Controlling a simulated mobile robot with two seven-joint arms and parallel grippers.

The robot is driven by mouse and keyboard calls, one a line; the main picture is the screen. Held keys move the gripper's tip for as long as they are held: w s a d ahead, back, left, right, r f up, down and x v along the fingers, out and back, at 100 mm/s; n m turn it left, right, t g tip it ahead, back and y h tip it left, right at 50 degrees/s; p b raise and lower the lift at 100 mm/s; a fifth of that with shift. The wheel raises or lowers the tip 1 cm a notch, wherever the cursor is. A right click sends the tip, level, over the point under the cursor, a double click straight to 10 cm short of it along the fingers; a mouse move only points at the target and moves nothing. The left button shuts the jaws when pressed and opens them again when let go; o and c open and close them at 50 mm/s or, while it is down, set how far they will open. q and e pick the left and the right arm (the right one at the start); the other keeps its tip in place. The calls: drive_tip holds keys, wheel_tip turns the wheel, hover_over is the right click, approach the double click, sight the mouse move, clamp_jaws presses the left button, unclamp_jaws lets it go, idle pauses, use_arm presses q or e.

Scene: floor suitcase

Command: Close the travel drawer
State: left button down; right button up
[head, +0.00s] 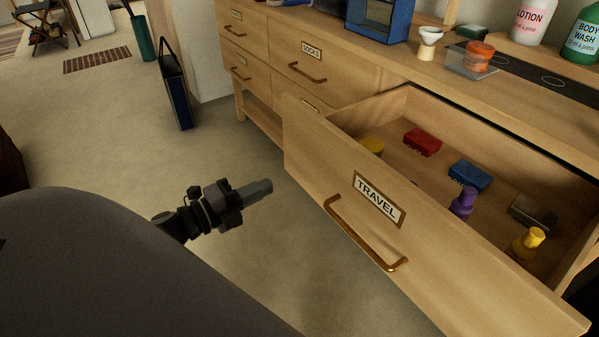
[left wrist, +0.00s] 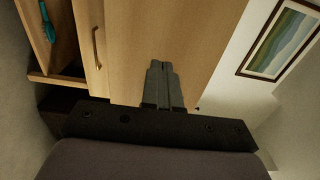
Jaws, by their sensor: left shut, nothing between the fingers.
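The travel drawer (head: 318,158) is pulled well out of the wooden dresser in the head view. Its front bears a TRAVEL label (head: 379,199) and a brass bar handle (head: 366,238). Inside lie a red item (head: 422,142), a blue item (head: 470,176), a purple bottle (head: 463,203), a yellow bottle (head: 527,243) and others. My left gripper (head: 262,189) is shut and empty, left of the drawer front and apart from the handle. In the left wrist view its closed fingers (left wrist: 164,84) show against a pale wooden panel. My right gripper is not in view.
The dresser top holds a blue box (head: 379,18), an orange jar (head: 478,56) and lotion and body wash bottles. A SOCKS drawer (head: 312,66) is shut. A dark blue bag (head: 175,88) stands on the floor. Carpet left of the drawer is clear.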

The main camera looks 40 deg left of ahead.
sight(311, 166)
use_arm(q)
drive_tip(key=b+x, duration=0.1)
drive_tip(key=x, duration=0.7)
drive_tip(key=shift+x, duration=1)
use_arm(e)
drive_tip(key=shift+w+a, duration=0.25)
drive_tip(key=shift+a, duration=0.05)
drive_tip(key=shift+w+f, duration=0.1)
